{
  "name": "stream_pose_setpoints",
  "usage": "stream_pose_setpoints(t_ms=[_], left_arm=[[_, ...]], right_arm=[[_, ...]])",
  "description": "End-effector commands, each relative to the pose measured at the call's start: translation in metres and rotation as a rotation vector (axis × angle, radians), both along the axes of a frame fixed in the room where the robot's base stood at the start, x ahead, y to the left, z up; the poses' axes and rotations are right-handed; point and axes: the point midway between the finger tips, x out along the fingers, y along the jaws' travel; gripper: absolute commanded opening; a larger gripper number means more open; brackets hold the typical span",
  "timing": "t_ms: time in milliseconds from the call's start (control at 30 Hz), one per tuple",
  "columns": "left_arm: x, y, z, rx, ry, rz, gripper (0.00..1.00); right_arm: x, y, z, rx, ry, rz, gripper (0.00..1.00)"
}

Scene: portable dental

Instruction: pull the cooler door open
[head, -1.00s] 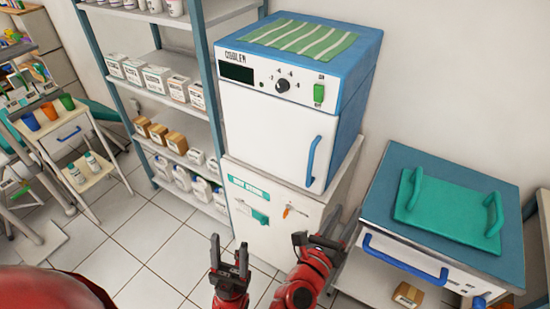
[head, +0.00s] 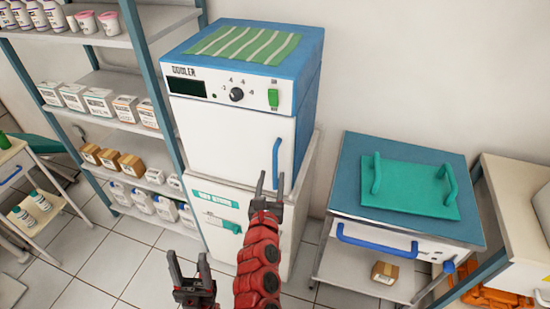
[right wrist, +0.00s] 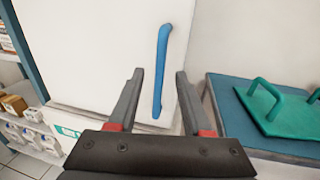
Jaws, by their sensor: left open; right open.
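The cooler (head: 240,110) is a white and blue box on a white cabinet, with its door (head: 225,140) shut. A blue vertical handle (head: 277,160) is on the door's right side. My right gripper (head: 270,180) is open in front of the handle's lower end. My left gripper (head: 188,262) is open and empty, low in front of the cabinet.
A green striped cloth (head: 245,42) lies on the cooler. A shelf rack (head: 155,90) with boxes and bottles stands to its left. To the right is a blue-topped unit (head: 350,160) with a green tray (head: 410,190). Tiled floor (head: 100,265) is clear at lower left.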

Motion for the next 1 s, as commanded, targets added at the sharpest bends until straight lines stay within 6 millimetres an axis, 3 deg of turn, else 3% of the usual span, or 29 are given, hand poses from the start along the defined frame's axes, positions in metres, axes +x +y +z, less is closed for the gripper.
stream_pose_setpoints(t_ms=[100, 300, 733, 767, 1000], left_arm=[[0.0, 0.0, 0.007, 0.0, 0.0, 0.0, 0.55], [0.0, 0.0, 0.01, 0.0, 0.0, 0.0, 0.55], [0.0, 0.0, 0.01, 0.0, 0.0, 0.0, 0.55], [0.0, 0.0, 0.01, 0.0, 0.0, 0.0, 0.55], [0.0, 0.0, 0.01, 0.0, 0.0, 0.0, 0.55]], right_arm=[[0.028, -0.004, 0.004, -0.005, -0.003, -0.001, 0.5], [0.058, -0.007, 0.001, -0.005, 0.0, -0.001, 0.5], [0.07, -0.01, 0.0, -0.002, 0.0, -0.003, 0.5], [0.069, -0.01, 0.0, -0.002, 0.0, -0.003, 0.48], [0.069, -0.01, 0.0, -0.002, 0.0, -0.003, 0.05]])
